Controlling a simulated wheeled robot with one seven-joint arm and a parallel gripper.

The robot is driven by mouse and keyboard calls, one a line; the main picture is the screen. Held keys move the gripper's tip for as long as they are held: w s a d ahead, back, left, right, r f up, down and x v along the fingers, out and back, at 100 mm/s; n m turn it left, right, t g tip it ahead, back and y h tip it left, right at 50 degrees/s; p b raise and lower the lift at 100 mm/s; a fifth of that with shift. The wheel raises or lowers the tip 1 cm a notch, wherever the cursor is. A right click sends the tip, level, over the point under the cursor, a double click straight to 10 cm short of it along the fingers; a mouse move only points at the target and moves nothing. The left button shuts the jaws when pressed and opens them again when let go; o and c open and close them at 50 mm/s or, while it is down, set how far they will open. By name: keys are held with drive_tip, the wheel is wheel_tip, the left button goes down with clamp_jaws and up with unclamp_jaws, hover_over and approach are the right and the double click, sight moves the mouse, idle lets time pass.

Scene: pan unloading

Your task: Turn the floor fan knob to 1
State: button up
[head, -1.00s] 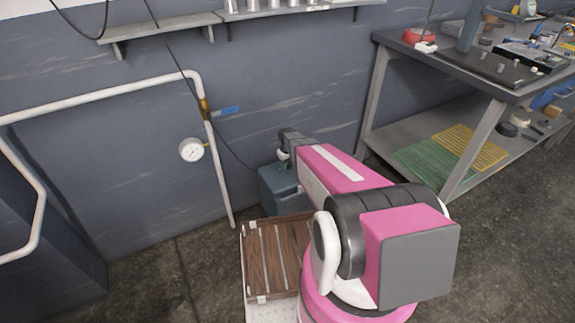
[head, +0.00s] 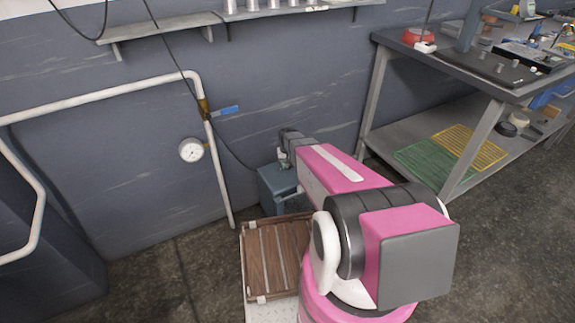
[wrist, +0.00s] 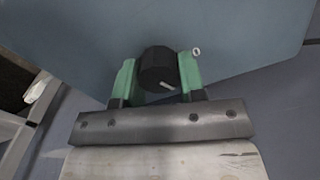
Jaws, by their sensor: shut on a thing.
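The floor fan's blue-grey housing (head: 275,190) stands on the floor by the wall in the head view, partly hidden by my pink arm. Its flat face (wrist: 90,40) fills much of the wrist view. A round black knob (wrist: 155,62) with a short white pointer mark sits on that face. A small pale mark lies on the face just right of the knob; I cannot read it. My gripper (wrist: 158,70) has its green fingers shut on the knob, one on each side. In the head view the fingers and knob are not clear.
A wooden-slatted surface (head: 256,262) lies in front of the housing. A workbench (head: 440,59) with a lower shelf stands at right. Bare floor lies at left.

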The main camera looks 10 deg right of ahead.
drive_tip(key=o, duration=0.9)
drive_tip(key=shift+r, duration=0.1)
wheel_tip(320, 180, up, 11)
drive_tip(key=shift+f, duration=0.2)
drive_tip(key=shift+s, duration=0.1)
drive_tip(key=s+r, duration=0.3)
drive_tip(key=s, duration=0.4)
drive_tip(key=s+r, duration=0.4)
drive_tip(key=s, duration=0.3)
drive_tip(key=s+r, duration=0.3)
drive_tip(key=s, duration=0.4)
drive_tip(key=shift+s+r, duration=0.25)
drive_tip(key=shift+s, duration=0.05)
